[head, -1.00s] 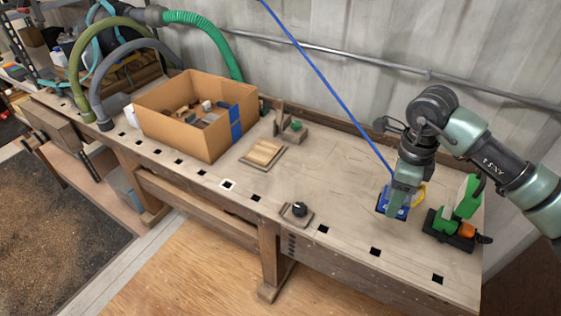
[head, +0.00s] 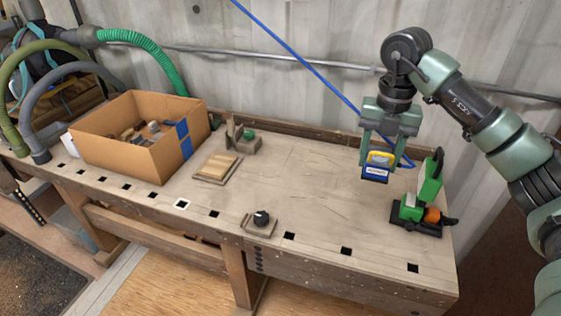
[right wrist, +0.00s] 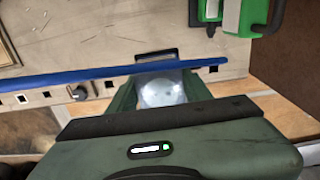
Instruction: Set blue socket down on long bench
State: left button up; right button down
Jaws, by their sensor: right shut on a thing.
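The blue socket (head: 375,174) has a white label on its front and a yellow part on top. My right gripper (head: 379,160) points down and is shut on it, with a finger on each side. It appears held above the right part of the long bench (head: 315,195); the exact gap under it is hard to tell. In the right wrist view, a pale rounded part (right wrist: 160,92) shows between the fingers, and the bench top (right wrist: 85,40) lies below. My left gripper is out of view.
A green and black tool with an orange part (head: 428,205) stands right of the socket. A black knob on a plate (head: 261,219), wooden pieces (head: 217,166) and a cardboard box (head: 130,160) are left. The middle bench is clear.

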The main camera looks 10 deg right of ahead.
notch_tip(320, 180, down, 5)
jog(key=b, duration=0.2)
send_over(359, 227)
notch_tip(359, 227, down, 9)
jog(key=shift+f+p, duration=0.2)
jog(key=shift+p, duration=0.15)
jog(key=shift+w+f, duration=0.1)
jog(key=shift+f, duration=2.6)
jog(key=c, duration=0.6)
grip_release()
jog(key=shift+f, duration=0.15)
jog(key=shift+c, duration=0.2)
